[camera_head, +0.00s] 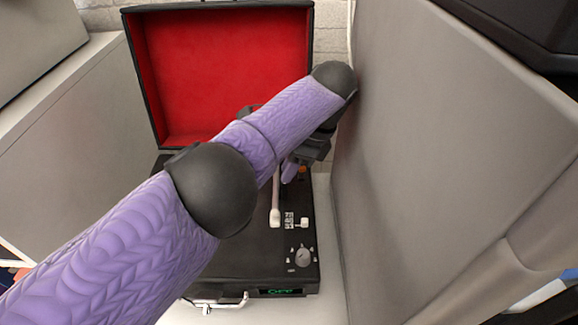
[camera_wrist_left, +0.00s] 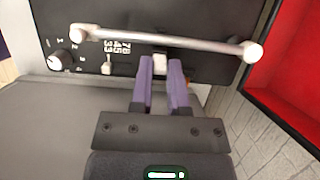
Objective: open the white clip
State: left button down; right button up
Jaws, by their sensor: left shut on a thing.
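The black record player (camera_head: 225,255) has its red-lined lid raised. Its pale tonearm (camera_head: 275,195) runs along the deck's right side and crosses the wrist view (camera_wrist_left: 165,41). The small white clip (camera_wrist_left: 160,65) sits beside the tonearm, between the two purple fingers of my left gripper (camera_wrist_left: 161,66). The fingers are shut on it. In the head view the left gripper (camera_head: 289,172) reaches down to the deck near the tonearm, and my arm hides the clip there. I cannot tell whether the clip is open. My right gripper is in neither view.
A knob (camera_head: 304,257) and a small white switch (camera_head: 304,222) are on the deck near the tonearm's front end. The open lid (camera_head: 190,75) stands behind. A grey panel (camera_head: 430,150) rises close on the right, and another grey surface (camera_head: 70,140) is on the left.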

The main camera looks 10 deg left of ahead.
pick_arm(q)
jog(key=c, duration=0.6)
grip_release()
notch_tip(320, 180, up, 10)
jog(key=shift+p, duration=0.4)
